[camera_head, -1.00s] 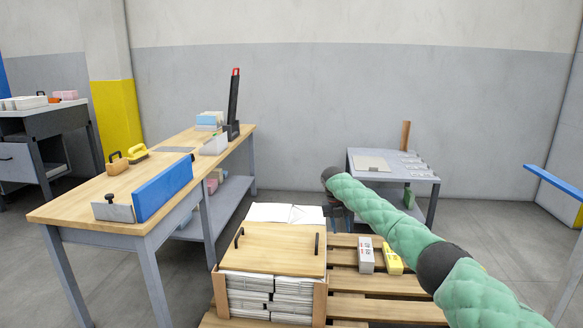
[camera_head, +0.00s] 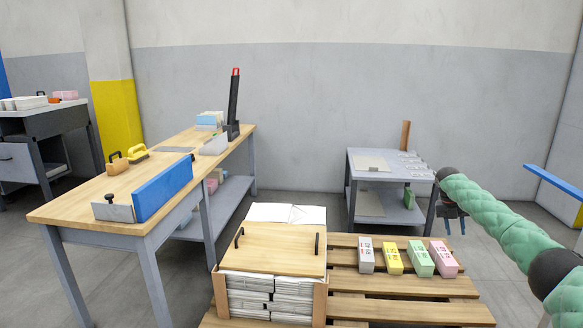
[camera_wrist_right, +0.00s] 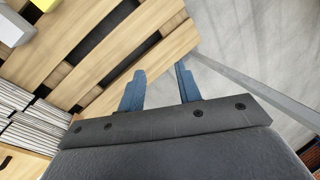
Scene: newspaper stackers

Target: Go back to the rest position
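My right arm comes in from the right in the head view, with a green padded sleeve and dark joints. My right gripper (camera_head: 453,222) hangs below the wrist, to the right of the pallet (camera_head: 400,312) and in front of the small grey table (camera_head: 352,200). In the right wrist view its two blue fingers (camera_wrist_right: 160,88) stand apart with nothing between them, over the pallet's edge and the floor. My left gripper is not in view.
A wooden-topped stack of newspapers (camera_head: 272,248) stands on the pallet. Grey, yellow, green and pink blocks (camera_head: 421,258) sit in a row beside it. A long workbench (camera_head: 120,190) is at the left. The floor between workbench and small table is open.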

